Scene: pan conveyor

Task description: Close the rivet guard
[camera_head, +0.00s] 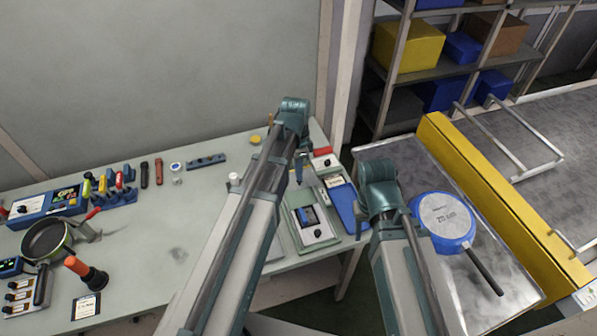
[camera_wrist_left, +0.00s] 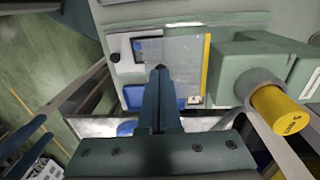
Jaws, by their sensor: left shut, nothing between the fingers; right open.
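In the left wrist view a clear panel with a yellow edge strip (camera_wrist_left: 206,66), which looks like the rivet guard, lies beyond my left fingers; whether they touch it I cannot tell. A pale green block with a yellow cylinder (camera_wrist_left: 280,110) stands to its right. My left gripper (camera_wrist_left: 160,72) is shut and empty. In the head view it hangs over the bench's right part (camera_head: 299,170), partly behind its own arm. The guard is not clear there. My right gripper (camera_head: 362,222) is open, largely hidden by its arm, by the bench's right edge.
A green device (camera_head: 312,222) with a screen and knob and a blue tray (camera_head: 345,203) are at the bench's right end. A blue pan (camera_head: 443,217) lies on the metal surface at right, beside a yellow rail (camera_head: 500,190). The bench (camera_head: 150,235) has clear room mid-left.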

